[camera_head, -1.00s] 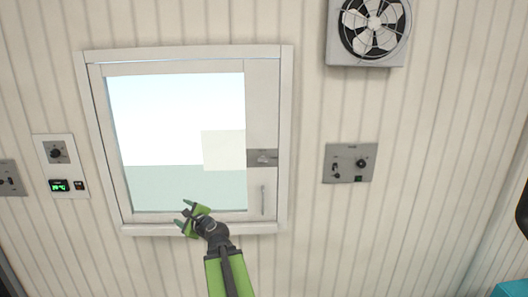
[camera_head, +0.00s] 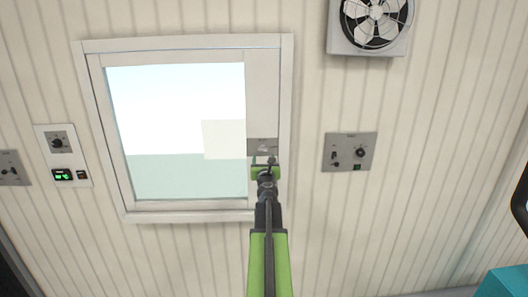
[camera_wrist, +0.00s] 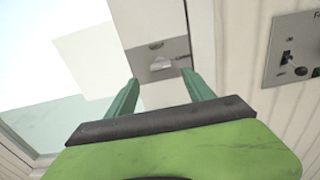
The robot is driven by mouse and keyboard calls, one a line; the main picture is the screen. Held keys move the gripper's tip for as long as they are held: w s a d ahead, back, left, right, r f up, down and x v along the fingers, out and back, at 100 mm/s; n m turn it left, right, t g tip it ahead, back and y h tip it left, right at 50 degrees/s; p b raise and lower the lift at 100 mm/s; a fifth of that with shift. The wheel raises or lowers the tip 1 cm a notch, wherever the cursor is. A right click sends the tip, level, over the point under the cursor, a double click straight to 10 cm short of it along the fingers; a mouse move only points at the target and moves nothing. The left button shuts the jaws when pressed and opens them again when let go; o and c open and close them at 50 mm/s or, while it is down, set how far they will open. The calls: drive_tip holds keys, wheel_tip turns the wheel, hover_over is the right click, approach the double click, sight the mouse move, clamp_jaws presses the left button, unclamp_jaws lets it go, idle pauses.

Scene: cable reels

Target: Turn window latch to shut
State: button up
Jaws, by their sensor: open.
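The window (camera_head: 175,130) is set in the wall, with a pale frame around its pane. Its latch is a small light-grey handle on a darker grey plate (camera_head: 263,145) on the right stile; the handle is partly hidden by my gripper in the head view. In the wrist view the latch handle (camera_wrist: 162,65) lies roughly sideways on its plate, ahead of and between my fingertips. My gripper (camera_head: 265,163) is open and empty, just below the latch plate. In the wrist view my gripper's green fingers (camera_wrist: 160,85) are spread apart, and no contact with the handle shows.
A grey control panel (camera_head: 349,152) with knobs is right of the window. Other panels (camera_head: 63,155) are on the left. A fan (camera_head: 372,22) hangs at upper right. A pale square sheet (camera_head: 223,139) shows at the pane beside the latch. The wall between window and right panel is bare.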

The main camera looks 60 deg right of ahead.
sight(263, 150)
drive_tip(key=x, duration=0.8)
drive_tip(key=shift+w+d, duration=0.1)
drive_tip(key=shift+w, duration=0.05)
